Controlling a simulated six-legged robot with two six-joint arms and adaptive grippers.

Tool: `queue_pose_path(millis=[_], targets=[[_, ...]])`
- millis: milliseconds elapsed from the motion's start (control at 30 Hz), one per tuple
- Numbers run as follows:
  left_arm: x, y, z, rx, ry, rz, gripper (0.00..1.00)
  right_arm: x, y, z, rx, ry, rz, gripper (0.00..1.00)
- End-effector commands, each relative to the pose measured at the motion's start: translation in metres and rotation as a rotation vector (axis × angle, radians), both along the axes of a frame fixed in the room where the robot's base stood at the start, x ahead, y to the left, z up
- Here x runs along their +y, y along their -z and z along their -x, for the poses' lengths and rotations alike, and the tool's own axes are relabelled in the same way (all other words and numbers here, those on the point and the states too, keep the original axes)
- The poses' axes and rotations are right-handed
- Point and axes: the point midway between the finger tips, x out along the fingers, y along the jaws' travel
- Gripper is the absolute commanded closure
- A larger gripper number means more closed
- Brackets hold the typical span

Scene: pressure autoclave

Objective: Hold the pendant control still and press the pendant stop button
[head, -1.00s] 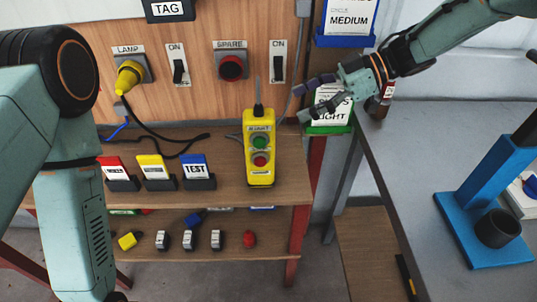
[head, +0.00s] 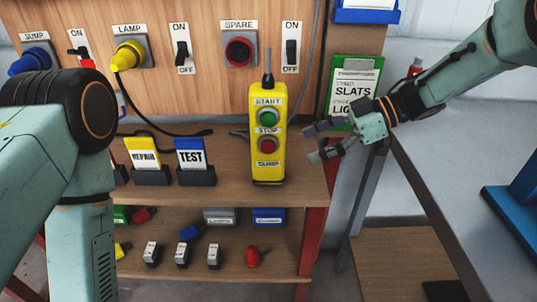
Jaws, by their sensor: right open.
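I see no contact with the pendant. My left arm fills the left side, but its gripper is out of view.
A REPAIR card (head: 144,158) and a TEST card (head: 192,160) stand left of the pendant. A green-framed SLATS card (head: 352,90) is behind my right gripper. A grey table (head: 455,180) with a blue stand (head: 515,200) is at right.

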Motion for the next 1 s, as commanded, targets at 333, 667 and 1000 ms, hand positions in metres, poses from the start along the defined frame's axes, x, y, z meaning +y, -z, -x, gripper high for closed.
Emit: queue_pose_path(millis=[333,667,1000], targets=[[0.0,0.02,0.0,0.0,0.0,0.0,0.6,0.003,0.018,-0.001,0.0,-0.001,0.001,0.28],[0.0,0.052,0.0,0.0,0.0,0.0,0.6,0.03,0.036,-0.001,-0.001,-0.002,0.002,0.28],[0.0,0.068,0.0,0.001,0.0,0.0,0.6,0.063,0.049,0.0,0.002,-0.002,0.003,0.28]])
